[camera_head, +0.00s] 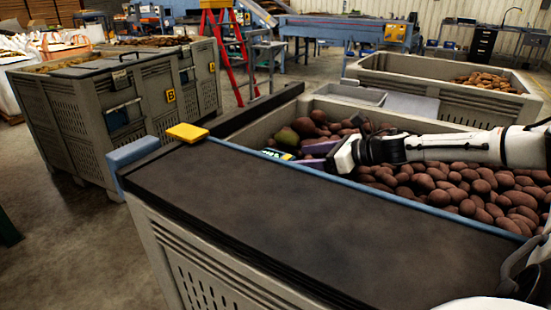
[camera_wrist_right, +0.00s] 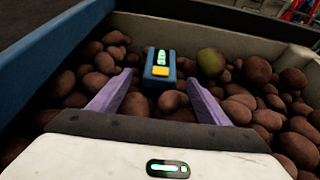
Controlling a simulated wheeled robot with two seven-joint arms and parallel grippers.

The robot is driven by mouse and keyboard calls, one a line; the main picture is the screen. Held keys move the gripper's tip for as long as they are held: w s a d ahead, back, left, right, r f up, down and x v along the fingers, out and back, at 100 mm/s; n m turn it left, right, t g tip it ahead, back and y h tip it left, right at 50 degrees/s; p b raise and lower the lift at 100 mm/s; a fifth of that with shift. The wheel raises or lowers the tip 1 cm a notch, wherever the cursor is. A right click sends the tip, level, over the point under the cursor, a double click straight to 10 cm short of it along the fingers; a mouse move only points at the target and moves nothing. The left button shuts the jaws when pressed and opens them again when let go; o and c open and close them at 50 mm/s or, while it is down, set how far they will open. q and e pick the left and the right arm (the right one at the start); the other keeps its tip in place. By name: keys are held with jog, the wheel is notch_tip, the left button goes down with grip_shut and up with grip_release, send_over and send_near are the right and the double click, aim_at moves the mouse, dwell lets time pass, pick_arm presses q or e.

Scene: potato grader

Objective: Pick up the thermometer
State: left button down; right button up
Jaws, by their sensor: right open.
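The thermometer (camera_wrist_right: 159,68) is a small dark blue device with a green lit display and a yellow button. It lies on the potatoes, ahead of and between the fingers in the right wrist view. In the head view the thermometer (camera_head: 277,154) shows just left of the right gripper's fingertips, partly hidden by the blue bin edge. My right gripper (camera_head: 318,156) reaches in from the right over the potatoes. Its purple fingers are apart and empty, and in the right wrist view the gripper (camera_wrist_right: 155,92) points at the thermometer. My left gripper is not in view.
The potatoes (camera_head: 440,186) fill a grey bin behind a dark belt (camera_head: 270,235) with a blue rail. A greenish potato (camera_wrist_right: 211,62) lies right of the thermometer. A yellow block (camera_head: 187,132) sits at the belt's far left corner. Other bins (camera_head: 90,125) stand left and behind.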

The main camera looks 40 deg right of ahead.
aim_at(290, 158)
jog(key=shift+w+a+f, duration=0.1)
jog(key=shift+w, duration=0.2)
jog(key=shift+w+p, duration=0.2)
jog(key=shift+p, duration=0.2)
jog(key=shift+w+a+f+p, duration=0.1)
jog(key=shift+w+p, duration=0.4)
jog(key=shift+w+a+f, duration=0.2)
jog(key=shift+w+f, duration=0.05)
jog(key=shift+w, duration=0.05)
jog(key=shift+f, duration=0.15)
jog(key=c, duration=1.2)
jog(key=shift+c, duration=0.6)
jog(key=shift+r, duration=0.2)
